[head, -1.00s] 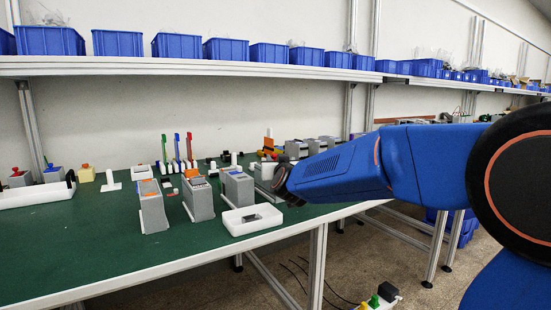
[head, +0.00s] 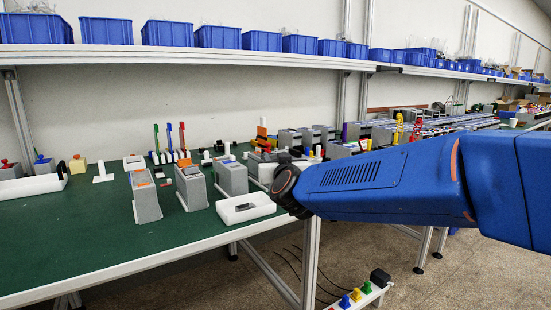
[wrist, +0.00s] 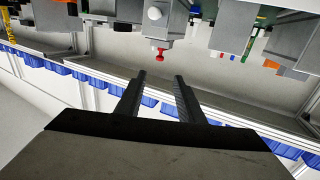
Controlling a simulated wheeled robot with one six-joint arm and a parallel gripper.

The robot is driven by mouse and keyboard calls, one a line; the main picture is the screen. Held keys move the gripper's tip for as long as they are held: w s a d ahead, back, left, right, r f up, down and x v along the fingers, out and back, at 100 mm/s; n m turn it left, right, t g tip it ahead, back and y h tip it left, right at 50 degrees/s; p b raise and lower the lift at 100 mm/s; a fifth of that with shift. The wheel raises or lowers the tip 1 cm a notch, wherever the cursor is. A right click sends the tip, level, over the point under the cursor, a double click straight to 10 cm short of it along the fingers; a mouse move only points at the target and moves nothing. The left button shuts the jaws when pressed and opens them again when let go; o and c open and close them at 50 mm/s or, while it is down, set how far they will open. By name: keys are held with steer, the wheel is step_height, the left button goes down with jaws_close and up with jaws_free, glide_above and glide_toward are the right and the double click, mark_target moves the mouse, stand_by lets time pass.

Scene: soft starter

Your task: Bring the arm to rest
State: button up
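My blue arm (head: 370,185) reaches in from the right in the head view. Its dark wrist end (head: 287,188) is over the table's front edge, beside a white tray (head: 246,208) in the picture. My gripper's fingers are not clear in the head view. In the wrist view my gripper (wrist: 160,77) shows two dark fingers, apart, with nothing between them. The wrist picture is upside down, with the table items at the top and the blue bins (wrist: 85,77) lower down.
The green table (head: 90,235) holds several grey modules (head: 145,198), coloured pens (head: 169,137) and white stands. A shelf (head: 180,57) with blue bins runs above it. A power strip (head: 360,298) lies low in front. The table's front left is clear.

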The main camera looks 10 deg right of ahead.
steer(key=s+d+f+g, duration=0.3)
steer(key=s+f, duration=0.5)
steer(key=s, duration=0.4)
steer(key=s+d+f+g+y, duration=0.1)
steer(key=s+f+g, duration=0.4)
steer(key=s, duration=0.8)
steer(key=s+d+f+n+g, duration=0.1)
steer(key=s+d+f+g, duration=0.3)
steer(key=s+f, duration=0.8)
steer(key=shift+s+d+g+y, duration=0.35)
steer(key=shift+s+g, duration=0.1)
steer(key=shift+g, duration=0.15)
